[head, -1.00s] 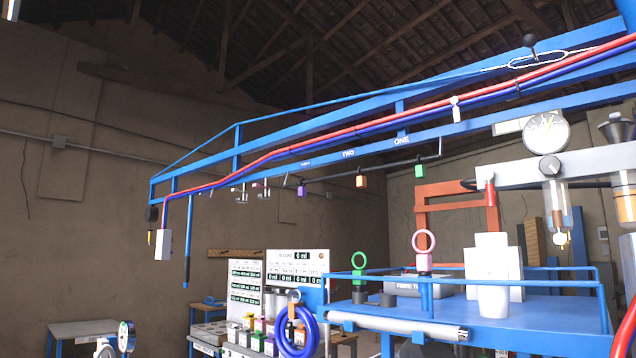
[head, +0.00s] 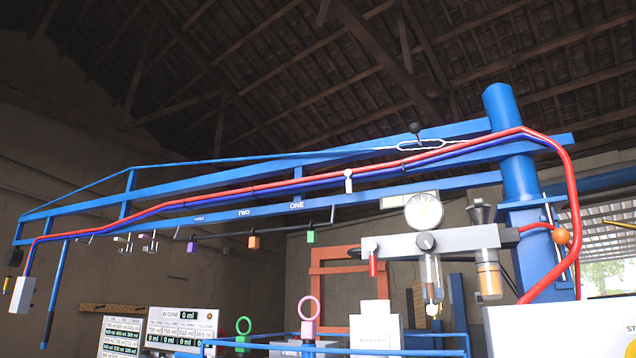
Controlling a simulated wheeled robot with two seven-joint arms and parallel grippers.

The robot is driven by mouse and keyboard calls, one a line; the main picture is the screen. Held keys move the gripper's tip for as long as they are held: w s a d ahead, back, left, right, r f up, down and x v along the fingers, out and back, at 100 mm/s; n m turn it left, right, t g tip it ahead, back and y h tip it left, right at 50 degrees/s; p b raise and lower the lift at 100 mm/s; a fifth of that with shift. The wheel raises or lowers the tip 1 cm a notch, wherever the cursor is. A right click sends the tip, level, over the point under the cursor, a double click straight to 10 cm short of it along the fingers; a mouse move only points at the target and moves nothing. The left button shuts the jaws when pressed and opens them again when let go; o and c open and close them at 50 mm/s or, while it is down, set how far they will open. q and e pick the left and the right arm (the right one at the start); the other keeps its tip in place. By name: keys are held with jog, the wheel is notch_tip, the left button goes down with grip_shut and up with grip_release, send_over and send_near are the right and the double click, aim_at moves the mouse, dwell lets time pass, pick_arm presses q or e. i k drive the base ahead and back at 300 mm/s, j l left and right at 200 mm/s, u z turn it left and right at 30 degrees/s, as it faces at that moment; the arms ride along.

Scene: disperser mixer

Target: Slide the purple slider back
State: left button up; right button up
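The purple slider (head: 192,246) is a small block hanging from the thin dark rod (head: 280,232) under the blue overhead boom. It hangs left of the orange slider (head: 253,241) and the green slider (head: 310,236), below the boom's lettering. Smaller hanging pieces, one with a pink part (head: 145,248), are further left. Neither of my grippers shows in the head view.
The blue boom (head: 352,192) runs from the blue column (head: 517,150) across to the left, with red and blue hoses. A gauge (head: 424,211) and grey valve block (head: 450,240) are at right. A pink ring (head: 309,308) and green ring (head: 243,326) stand below.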

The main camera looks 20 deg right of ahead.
aim_at(192, 246)
jog(key=i+j+u, duration=0.1)
jog(key=i+j, duration=1.75)
jog(key=i, duration=0.2)
jog(key=j+u, duration=0.05)
